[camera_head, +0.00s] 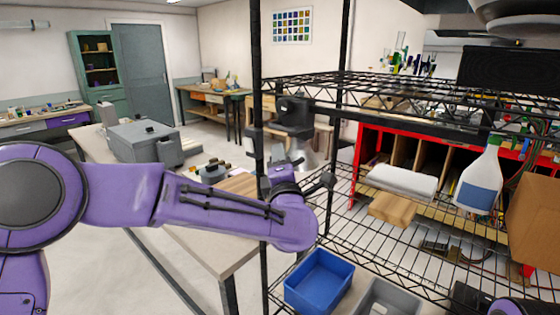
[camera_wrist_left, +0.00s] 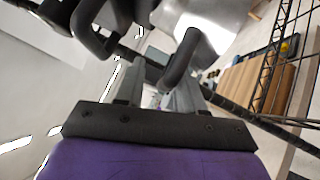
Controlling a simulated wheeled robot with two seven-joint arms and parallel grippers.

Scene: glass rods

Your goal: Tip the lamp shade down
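What looks like the lamp's silver, metallic shade (camera_head: 309,152) shows in the head view behind the black rack, beside a dark block-shaped part (camera_head: 293,114). In the left wrist view a shiny silver surface (camera_wrist_left: 199,28) is close above the fingers. My left gripper (camera_head: 285,172) is at the end of the purple arm, near these parts and partly hidden by the rack post. My right gripper is not in view.
A black wire rack fills the right side, its post (camera_head: 257,90) close to my left arm. A workbench (camera_head: 210,240) with a grey case (camera_head: 145,141) stands behind my arm.

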